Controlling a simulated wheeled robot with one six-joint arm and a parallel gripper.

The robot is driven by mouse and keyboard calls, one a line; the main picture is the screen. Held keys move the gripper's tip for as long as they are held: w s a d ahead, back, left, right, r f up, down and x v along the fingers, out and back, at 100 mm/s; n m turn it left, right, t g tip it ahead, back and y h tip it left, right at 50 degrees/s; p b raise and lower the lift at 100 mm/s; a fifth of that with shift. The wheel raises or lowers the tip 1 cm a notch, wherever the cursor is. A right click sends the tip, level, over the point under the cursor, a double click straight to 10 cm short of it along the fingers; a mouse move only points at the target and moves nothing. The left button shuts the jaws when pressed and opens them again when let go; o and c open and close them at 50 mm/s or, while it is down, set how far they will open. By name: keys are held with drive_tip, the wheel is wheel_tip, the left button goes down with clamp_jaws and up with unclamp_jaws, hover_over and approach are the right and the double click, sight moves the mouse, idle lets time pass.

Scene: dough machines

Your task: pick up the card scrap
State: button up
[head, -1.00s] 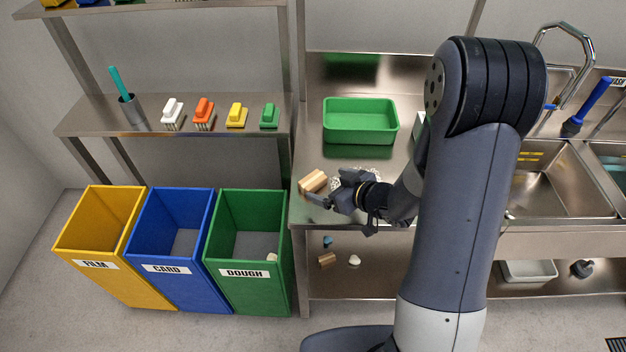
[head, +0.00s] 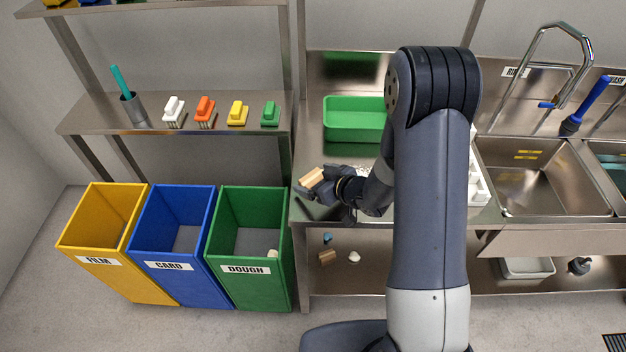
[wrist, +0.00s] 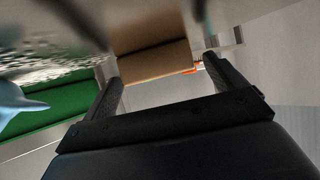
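A tan-brown card scrap (head: 311,179) is at the left front corner of the steel counter. It also shows in the wrist view (wrist: 153,62), just ahead of and partly between my fingers. My gripper (head: 318,184) is at the scrap in the head view. In the wrist view my gripper (wrist: 165,80) has its two fingers wide apart, with a clear gap on the right of the scrap. Whether the left finger touches it I cannot tell. A second brown piece (head: 327,257) lies on the lower shelf.
Yellow FILM (head: 90,262), blue CARD (head: 168,267) and green DOUGH (head: 245,270) bins stand left of the counter. A green tray (head: 354,126) sits behind my gripper. A light-blue piece (wrist: 14,104) shows in the wrist view. A sink (head: 545,175) is at right.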

drive_tip(key=c, duration=0.9)
drive_tip(key=shift+c, duration=0.2)
